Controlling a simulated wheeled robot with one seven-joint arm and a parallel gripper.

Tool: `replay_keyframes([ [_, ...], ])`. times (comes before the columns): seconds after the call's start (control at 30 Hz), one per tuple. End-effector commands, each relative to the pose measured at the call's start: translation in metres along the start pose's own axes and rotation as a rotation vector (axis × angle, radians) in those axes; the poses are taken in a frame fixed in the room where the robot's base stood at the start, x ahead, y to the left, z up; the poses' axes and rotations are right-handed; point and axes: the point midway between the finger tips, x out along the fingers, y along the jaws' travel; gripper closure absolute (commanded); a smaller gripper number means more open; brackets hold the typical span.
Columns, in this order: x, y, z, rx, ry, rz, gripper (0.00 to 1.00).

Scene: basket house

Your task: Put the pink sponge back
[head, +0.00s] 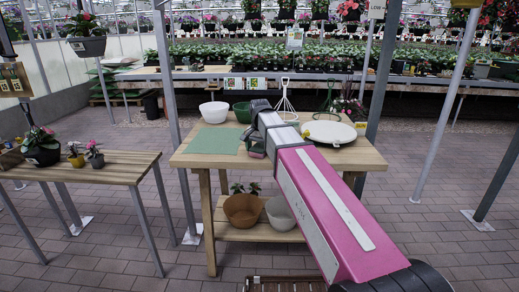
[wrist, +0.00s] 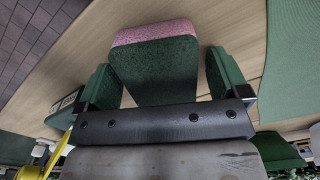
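The pink sponge (wrist: 155,65), pink along one face and dark green on the rest, is in the middle of the wrist view, over the wooden tabletop. My gripper (wrist: 162,78) is open, with one green-padded finger on each side of the sponge. A narrow strip of wood shows between the sponge and each finger, so I see no firm contact. In the head view my gripper (head: 254,145) is low over the wooden table (head: 205,161), right of the green mat (head: 214,140). The sponge cannot be made out clearly there.
A white bowl (head: 213,112) and a green bowl (head: 242,113) stand behind the mat. A wire stand (head: 287,104) and a round white plate (head: 329,133) are on the right.

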Motion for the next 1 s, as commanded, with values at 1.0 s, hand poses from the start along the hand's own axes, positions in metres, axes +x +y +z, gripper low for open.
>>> replay_keyframes([
  [1.0, -0.111, -0.001, -0.001, 0.000, 0.001, -0.001, 0.07],
])
